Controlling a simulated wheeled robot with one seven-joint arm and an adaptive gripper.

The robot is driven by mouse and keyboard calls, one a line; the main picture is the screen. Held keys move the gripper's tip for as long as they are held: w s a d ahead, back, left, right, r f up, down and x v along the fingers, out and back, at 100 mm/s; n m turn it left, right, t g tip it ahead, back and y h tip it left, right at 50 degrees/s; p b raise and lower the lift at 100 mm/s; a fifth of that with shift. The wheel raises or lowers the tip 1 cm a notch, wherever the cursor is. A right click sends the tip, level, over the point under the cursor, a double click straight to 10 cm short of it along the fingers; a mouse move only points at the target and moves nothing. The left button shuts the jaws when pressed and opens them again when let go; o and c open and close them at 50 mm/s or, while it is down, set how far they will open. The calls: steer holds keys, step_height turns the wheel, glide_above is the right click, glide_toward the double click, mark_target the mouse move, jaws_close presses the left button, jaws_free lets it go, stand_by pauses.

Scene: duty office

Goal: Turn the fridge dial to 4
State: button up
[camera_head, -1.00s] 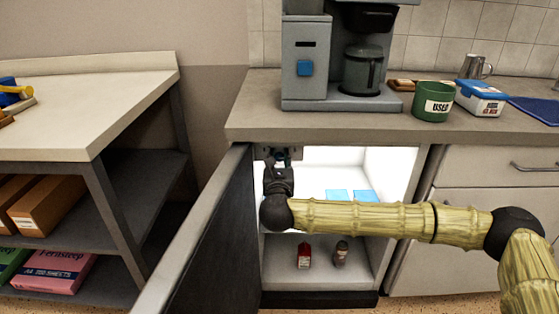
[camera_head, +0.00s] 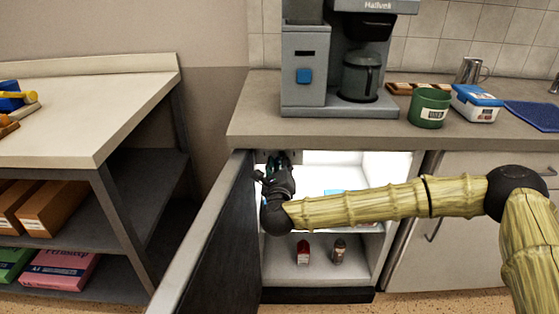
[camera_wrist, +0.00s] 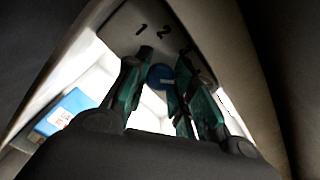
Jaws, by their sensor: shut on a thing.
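The small fridge (camera_head: 315,265) stands open under the counter, with its lit interior showing. The blue fridge dial (camera_wrist: 160,76) is on a grey panel (camera_wrist: 180,28) at the fridge's top, between my fingers in the wrist view. Numerals 1 and 2 show on the panel; the marks further right are partly hidden by my finger. My gripper (camera_wrist: 163,68) is shut on the dial, a finger on either side. In the head view my gripper (camera_head: 275,163) is at the top left of the fridge opening and hides the dial. I cannot read the dial's setting.
The dark open fridge door (camera_head: 215,240) stands close to the left of my gripper. Blue packs (camera_head: 340,193) lie on the shelf; a red bottle (camera_head: 303,252) and a dark bottle (camera_head: 339,251) stand below. A coffee machine (camera_head: 305,95) stands on the counter above.

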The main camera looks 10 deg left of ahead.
steer(key=shift+n, duration=0.5)
steer(key=o, duration=1)
steer(key=shift+o, duration=0.2)
steer(key=s+d, duration=0.2)
steer(key=s, duration=0.9)
steer(key=shift+s+d, duration=0.2)
steer(key=shift+s, duration=0.2)
